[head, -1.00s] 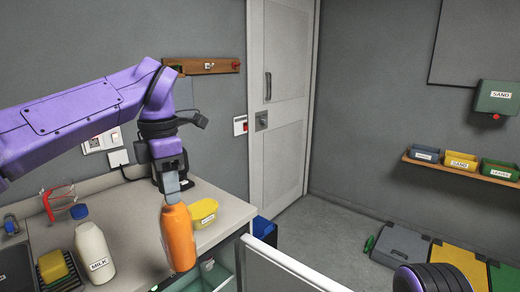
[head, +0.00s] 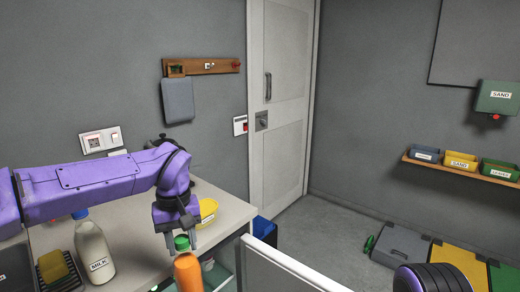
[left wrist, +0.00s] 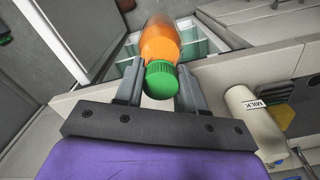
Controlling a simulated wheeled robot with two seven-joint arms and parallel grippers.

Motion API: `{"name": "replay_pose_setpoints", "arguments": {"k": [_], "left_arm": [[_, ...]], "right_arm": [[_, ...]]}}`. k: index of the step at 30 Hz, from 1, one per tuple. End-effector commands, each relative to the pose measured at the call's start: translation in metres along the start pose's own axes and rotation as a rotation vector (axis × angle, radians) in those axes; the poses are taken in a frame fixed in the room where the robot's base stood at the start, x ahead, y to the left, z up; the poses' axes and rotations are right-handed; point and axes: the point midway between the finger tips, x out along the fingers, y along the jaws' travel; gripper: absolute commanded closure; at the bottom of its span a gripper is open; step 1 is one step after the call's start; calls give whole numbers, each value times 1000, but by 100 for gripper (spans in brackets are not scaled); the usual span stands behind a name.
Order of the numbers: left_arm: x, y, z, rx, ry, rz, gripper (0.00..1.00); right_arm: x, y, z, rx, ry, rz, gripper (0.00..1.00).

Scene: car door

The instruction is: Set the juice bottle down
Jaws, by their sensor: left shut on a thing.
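The orange juice bottle (head: 187,273) with its green cap (head: 182,243) is in the lower part of the head view, in front of the counter; its bottom is cut off by the frame edge. My left gripper (head: 181,232) is above it, pointing down, shut on the bottle near its cap. In the left wrist view the bottle (left wrist: 160,45) and green cap (left wrist: 161,79) sit between the two fingers of the left gripper (left wrist: 160,85). An open drawer (left wrist: 193,40) shows behind the bottle; I cannot tell whether the bottle touches anything below. My right gripper is out of view.
The counter (head: 135,235) holds a milk bottle (head: 94,250) at left, a yellow sponge (head: 53,266) on a rack and a yellow tub (head: 208,209). A pale panel edge (head: 285,268) stands right of the drawer. A blue bin (head: 264,230) is on the floor.

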Motion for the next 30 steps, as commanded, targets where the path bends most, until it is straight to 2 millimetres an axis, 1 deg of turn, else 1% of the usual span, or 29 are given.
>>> {"name": "replay_pose_setpoints", "arguments": {"k": [3, 6, 9, 12, 18, 23, 30], "left_arm": [[28, -3, 7, 184, -4, 0, 100], [50, -7, 15, 308, -3, 1, 100], [71, -12, 23, 390, -3, 1, 100], [90, -18, 32, 425, -2, 2, 100], [121, -34, 48, 420, -2, 2, 100], [136, -41, 52, 405, -1, 3, 100], [138, -42, 52, 403, 0, 3, 100]], "right_arm": [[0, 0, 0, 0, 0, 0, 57], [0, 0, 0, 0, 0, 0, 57], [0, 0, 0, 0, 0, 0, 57], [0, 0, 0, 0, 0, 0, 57], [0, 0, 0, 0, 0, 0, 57], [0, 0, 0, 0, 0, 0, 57], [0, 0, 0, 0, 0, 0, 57]]}}
